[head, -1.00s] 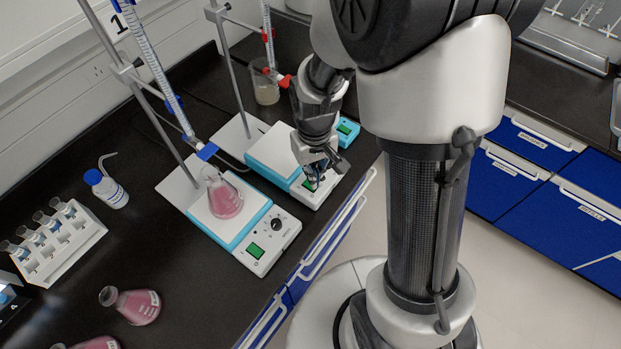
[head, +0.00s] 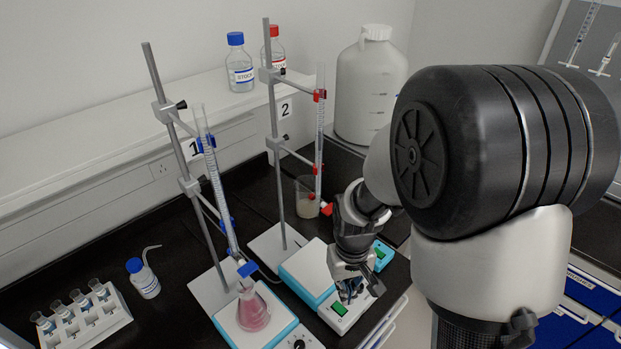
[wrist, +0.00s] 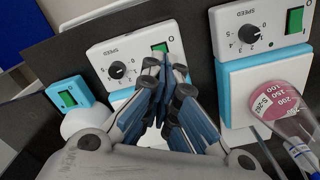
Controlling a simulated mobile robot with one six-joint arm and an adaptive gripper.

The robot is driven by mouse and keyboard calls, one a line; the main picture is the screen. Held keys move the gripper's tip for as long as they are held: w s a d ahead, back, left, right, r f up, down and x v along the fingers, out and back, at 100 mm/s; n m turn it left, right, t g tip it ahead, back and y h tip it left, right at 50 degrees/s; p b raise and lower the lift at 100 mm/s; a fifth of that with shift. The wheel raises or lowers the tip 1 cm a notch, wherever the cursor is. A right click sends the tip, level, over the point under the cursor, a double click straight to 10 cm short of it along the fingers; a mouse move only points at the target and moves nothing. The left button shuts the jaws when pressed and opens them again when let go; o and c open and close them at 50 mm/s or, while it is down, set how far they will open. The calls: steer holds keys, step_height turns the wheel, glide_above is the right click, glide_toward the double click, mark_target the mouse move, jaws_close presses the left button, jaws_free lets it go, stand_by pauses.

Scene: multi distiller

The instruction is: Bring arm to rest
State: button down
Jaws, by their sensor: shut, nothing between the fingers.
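My gripper (head: 350,290) hangs at the end of my arm over the front of the second hotplate stirrer (head: 308,268), near its green switch (head: 338,309). In the wrist view my gripper (wrist: 167,75) points at that stirrer's control panel (wrist: 127,66), its fingertips close to the green switch (wrist: 160,50). The fingers are shut with nothing between them. Whether the tips touch the panel cannot be told. The speed dial (wrist: 117,70) shows beside the fingers.
A flask of pink liquid (head: 253,312) stands on the first stirrer under burette 1 (head: 214,180). Burette 2 (head: 319,135) hangs over a beaker (head: 306,198) behind my gripper. A small teal switch box (head: 382,254) stands right of it. A wash bottle (head: 145,280) and vial rack (head: 95,322) are left.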

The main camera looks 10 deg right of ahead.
steer(key=s+r+t, duration=0.2)
steer(key=s+r, duration=0.5)
steer(key=r, duration=0.3)
steer(key=s+r+m+t, duration=0.1)
steer(key=s+r+t, duration=0.1)
steer(key=s+r, duration=0.6)
step_height(320, 180, up, 3)
steer(key=shift+r+t, duration=0.1)
steer(key=shift+t, duration=0.2)
